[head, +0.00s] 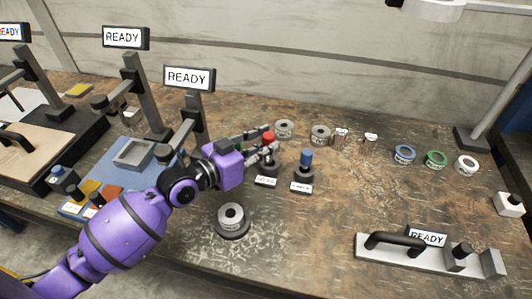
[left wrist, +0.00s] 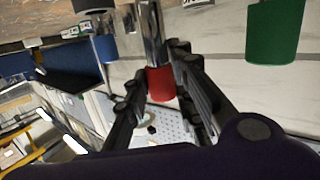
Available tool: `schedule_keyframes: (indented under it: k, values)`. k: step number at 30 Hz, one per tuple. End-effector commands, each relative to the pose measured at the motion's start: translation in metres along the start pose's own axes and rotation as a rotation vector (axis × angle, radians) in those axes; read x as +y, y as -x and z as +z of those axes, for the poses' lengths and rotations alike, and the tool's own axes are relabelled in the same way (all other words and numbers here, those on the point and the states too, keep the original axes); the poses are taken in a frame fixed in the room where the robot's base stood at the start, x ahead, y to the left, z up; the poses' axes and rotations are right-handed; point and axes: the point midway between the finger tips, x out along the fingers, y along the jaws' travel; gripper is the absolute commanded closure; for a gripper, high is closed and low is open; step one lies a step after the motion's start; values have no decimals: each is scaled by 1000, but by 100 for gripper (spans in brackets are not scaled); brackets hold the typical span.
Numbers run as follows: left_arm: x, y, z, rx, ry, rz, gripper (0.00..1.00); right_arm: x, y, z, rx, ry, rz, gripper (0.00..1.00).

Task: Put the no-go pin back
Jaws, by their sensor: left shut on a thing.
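The red-handled pin (head: 268,137) shows at the fingertips of my left gripper (head: 265,141) in the head view. In the left wrist view the gripper (left wrist: 168,85) is shut on its red handle (left wrist: 160,84), and a bright steel shaft runs from the handle to the top of the picture. In the head view a small black stand with a label (head: 265,181) is just below the red handle. I cannot tell whether the shaft is inside it. A blue-handled pin (head: 306,158) stands upright in a similar stand to the right. My right gripper is not in view.
Grey rings (head: 284,128) lie behind the pins, with blue, green (head: 435,158) and white rings farther right. A round grey piece (head: 231,216) is in front. A handled fixture (head: 430,255) stands front right. A READY display post (head: 190,78) rises close behind my left arm.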

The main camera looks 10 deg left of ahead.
Motion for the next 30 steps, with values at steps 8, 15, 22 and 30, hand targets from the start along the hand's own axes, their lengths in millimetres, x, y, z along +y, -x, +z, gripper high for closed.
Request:
schedule_keyframes:
  k: [8,15,22,30]
  values:
    - [-4,-13,28,-2,1,0,100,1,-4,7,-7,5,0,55]
    - [-5,-14,37,4,-2,-1,100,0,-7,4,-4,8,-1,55]
    - [-5,-15,41,3,-1,-1,100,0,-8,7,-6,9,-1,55]
    - [-5,-14,41,2,-1,-1,58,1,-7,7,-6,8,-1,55]
